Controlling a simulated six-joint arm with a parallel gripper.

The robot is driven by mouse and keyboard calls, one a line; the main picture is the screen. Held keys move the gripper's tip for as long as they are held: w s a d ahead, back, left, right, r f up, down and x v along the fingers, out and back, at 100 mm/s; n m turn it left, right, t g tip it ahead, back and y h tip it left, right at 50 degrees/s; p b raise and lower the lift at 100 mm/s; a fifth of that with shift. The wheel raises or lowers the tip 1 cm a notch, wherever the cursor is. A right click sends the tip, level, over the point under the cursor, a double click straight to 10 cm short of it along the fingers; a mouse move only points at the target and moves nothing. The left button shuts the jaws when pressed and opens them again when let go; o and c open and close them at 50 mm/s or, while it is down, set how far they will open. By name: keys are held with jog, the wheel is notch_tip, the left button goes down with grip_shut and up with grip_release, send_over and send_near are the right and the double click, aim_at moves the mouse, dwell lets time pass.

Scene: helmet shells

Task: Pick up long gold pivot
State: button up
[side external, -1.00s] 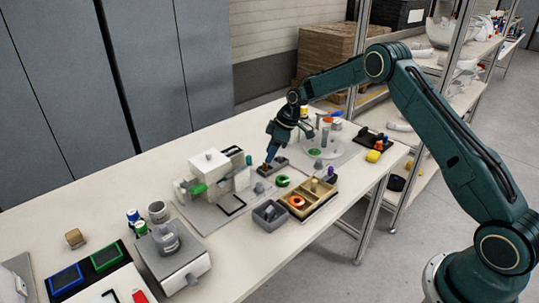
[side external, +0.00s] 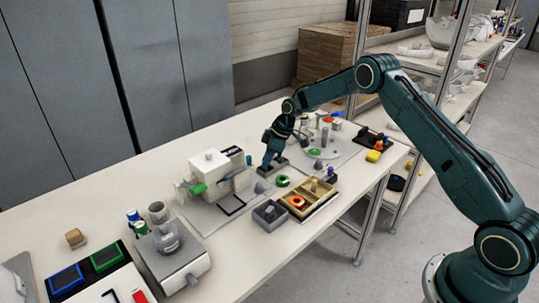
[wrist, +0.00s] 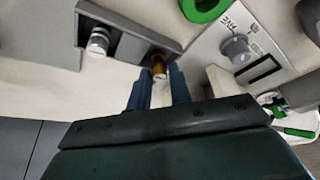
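The long gold pivot (wrist: 159,66) stands in one recess of a dark grey holder (wrist: 128,30) in the wrist view. A silver pivot (wrist: 98,42) stands in the other recess, to its left. My gripper (wrist: 159,82) is open, with its two blue fingers on either side of the gold pivot's near end. A gap shows between the fingers, and I cannot tell whether either touches the pivot. In the side view my gripper (side external: 268,164) points down at the holder (side external: 277,167), and the gold pivot is hidden there.
A white fixture (side external: 209,162) on a grey plate stands left of the gripper. A wooden compartment tray (side external: 322,201) and a grey bin (side external: 269,225) lie nearer the front edge. A round plate (side external: 330,153) with upright parts is to the right.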

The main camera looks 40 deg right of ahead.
grip_shut()
jog(key=shift+r, duration=0.15)
notch_tip(320, 180, up, 20)
dwell(0.6)
dwell(0.4)
